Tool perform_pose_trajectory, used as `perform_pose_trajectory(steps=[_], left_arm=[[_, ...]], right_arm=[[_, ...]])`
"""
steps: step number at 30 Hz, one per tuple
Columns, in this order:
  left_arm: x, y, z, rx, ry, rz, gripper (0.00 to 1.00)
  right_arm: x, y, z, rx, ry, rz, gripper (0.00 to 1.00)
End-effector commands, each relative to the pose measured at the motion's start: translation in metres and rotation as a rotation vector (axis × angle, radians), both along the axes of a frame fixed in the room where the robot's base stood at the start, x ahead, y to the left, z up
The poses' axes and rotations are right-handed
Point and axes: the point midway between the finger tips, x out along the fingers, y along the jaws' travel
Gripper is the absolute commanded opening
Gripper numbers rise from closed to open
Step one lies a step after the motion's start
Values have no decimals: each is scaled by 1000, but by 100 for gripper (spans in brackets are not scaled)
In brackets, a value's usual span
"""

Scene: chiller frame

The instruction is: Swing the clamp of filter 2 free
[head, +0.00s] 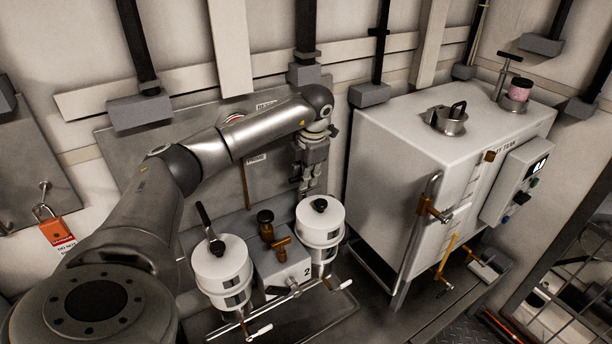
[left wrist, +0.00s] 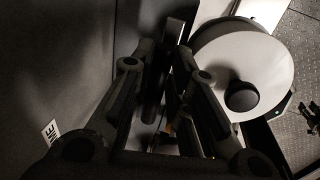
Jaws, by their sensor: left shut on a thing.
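Filter 2 (head: 320,228) is the white canister with a black lid knob, right of the box marked 2 (head: 292,283). My left gripper (head: 305,188) reaches down from behind it, with its fingers at the rear left of the lid. In the left wrist view, the white lid (left wrist: 240,55) is right of my fingers. The fingers are shut on a dark upright piece, the clamp of filter 2 (left wrist: 174,30), at the lid's edge. Most of the clamp is hidden by the fingers. My right gripper is not in view.
A second white filter (head: 222,268) stands to the left with its black clamp lever (head: 206,218) up. Brown valve handles (head: 281,245) are between the filters. A white tank (head: 430,165) stands to the right. A grey back panel (head: 215,155) is close behind my gripper.

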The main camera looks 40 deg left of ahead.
Motion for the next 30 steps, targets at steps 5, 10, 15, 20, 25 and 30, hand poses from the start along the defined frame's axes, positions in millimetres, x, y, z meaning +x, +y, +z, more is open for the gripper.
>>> perform_pose_trajectory(steps=[5, 10, 15, 20, 25, 30], left_arm=[[2, 5, 5, 8, -14, 8, 0], [2, 5, 4, 8, -12, 7, 27], [1, 3, 3, 6, -7, 4, 34], [1, 2, 2, 6, -4, 3, 34], [1, 0, 13, 5, -6, 1, 34], [-1, -6, 46, 5, -9, 2, 34]], right_arm=[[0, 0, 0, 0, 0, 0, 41], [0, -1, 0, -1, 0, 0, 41], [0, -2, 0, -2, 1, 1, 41], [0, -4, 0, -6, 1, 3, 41], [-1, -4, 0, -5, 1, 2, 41], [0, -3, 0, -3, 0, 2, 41]])
